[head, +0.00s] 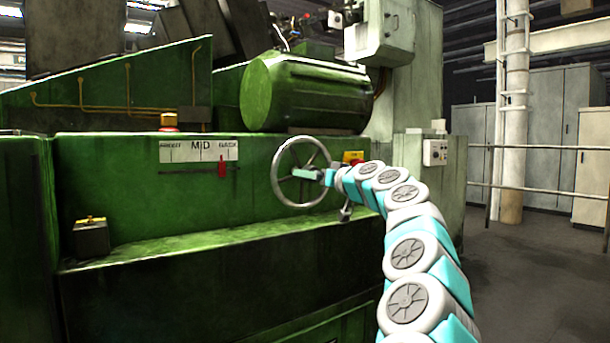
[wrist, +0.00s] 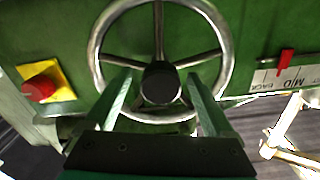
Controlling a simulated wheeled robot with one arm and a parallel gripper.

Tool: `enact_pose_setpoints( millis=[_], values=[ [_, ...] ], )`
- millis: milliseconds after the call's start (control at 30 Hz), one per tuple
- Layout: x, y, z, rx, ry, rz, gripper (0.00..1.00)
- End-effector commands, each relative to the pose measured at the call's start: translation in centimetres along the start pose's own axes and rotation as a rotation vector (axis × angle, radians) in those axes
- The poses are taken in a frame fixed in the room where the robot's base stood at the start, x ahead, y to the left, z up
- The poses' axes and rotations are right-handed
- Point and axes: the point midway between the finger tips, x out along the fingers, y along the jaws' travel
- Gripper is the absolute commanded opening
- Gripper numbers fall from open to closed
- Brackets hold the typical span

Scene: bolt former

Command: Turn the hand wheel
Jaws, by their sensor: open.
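The hand wheel (head: 276,172) is a silver spoked ring on the front of the green machine in the head view. In the wrist view the hand wheel (wrist: 226,58) fills the upper middle, with a dark round hub (wrist: 160,82). My gripper (wrist: 163,88) is open, its two green fingers pointing at the wheel on either side of the hub. The fingers overlap the lower part of the rim in this view; I cannot tell whether they touch it. In the head view my gripper (head: 308,174) is at the wheel's right half, partly hidden by my arm.
A red button on a yellow plate (wrist: 42,88) is left of the wheel in the wrist view. A scale plate (head: 199,151) with a red pointer (head: 221,167) is left of the wheel in the head view. A ledge (head: 220,240) runs below. The floor at right is clear.

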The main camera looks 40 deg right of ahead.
Motion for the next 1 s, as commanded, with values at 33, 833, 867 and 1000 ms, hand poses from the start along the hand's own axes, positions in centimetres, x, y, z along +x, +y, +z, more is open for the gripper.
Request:
enact_pose_setpoints(
  millis=[33,833,867,1000],
  values=[
    [0.7,-0.1,0.1,-0.001,-0.003,-0.001,0.88],
    [3.8,-0.1,0.0,-0.001,0.001,-0.001,0.88],
    [3.8,-0.1,0.0,-0.001,0.0,-0.001,0.88],
    [3.8,-0.1,0.0,-0.001,0.0,-0.001,0.73]
  ],
)
